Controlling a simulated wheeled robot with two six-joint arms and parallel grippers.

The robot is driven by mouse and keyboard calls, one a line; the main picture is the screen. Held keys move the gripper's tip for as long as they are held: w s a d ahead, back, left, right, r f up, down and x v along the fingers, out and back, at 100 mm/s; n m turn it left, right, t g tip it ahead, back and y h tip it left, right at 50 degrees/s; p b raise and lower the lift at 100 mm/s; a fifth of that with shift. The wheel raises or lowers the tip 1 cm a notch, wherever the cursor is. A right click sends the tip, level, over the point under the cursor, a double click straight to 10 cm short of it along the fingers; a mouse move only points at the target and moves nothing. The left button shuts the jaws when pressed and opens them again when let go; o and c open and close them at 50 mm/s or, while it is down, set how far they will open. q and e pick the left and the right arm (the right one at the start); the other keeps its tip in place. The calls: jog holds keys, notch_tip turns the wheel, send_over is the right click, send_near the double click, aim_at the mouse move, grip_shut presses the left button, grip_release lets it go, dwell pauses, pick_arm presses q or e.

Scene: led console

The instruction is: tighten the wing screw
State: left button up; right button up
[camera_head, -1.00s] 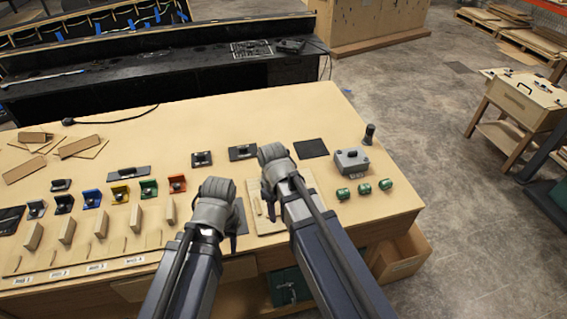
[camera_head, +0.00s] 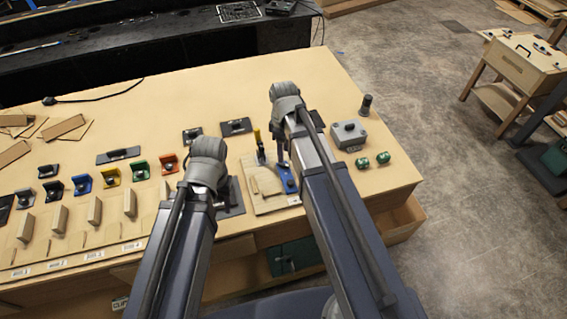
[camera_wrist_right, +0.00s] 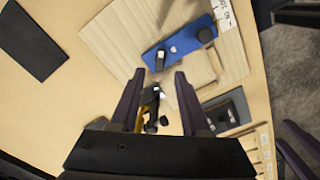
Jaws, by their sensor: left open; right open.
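A blue fixture (camera_head: 285,180) lies on a pale wooden board (camera_head: 264,206) near the table's front edge. In the right wrist view the blue fixture (camera_wrist_right: 180,42) carries a dark round knob (camera_wrist_right: 204,36) and a small black-and-white part (camera_wrist_right: 160,60). I cannot tell for sure which part is the wing screw. A yellow-handled clamp (camera_head: 258,138) stands at the board's back edge. My right gripper (camera_wrist_right: 158,76) is open and empty above the clamp and blue fixture. My left gripper (camera_head: 222,188) is left of the board, its fingertips mostly hidden by its wrist.
A grey box (camera_head: 348,134), a dark upright cylinder (camera_head: 366,105) and green parts (camera_head: 372,160) stand to the right. Coloured brackets (camera_head: 110,175) and wooden blocks line the left. The table's middle back is clear.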

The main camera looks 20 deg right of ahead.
aim_at(283, 164)
pick_arm(q)
notch_tip(283, 164, down, 6)
jog(key=b, duration=0.4)
jog(key=shift+r+b, duration=0.2)
jog(key=shift+b, duration=0.15)
pick_arm(e)
notch_tip(283, 164, down, 6)
jog(key=shift+r, duration=0.2)
grip_shut()
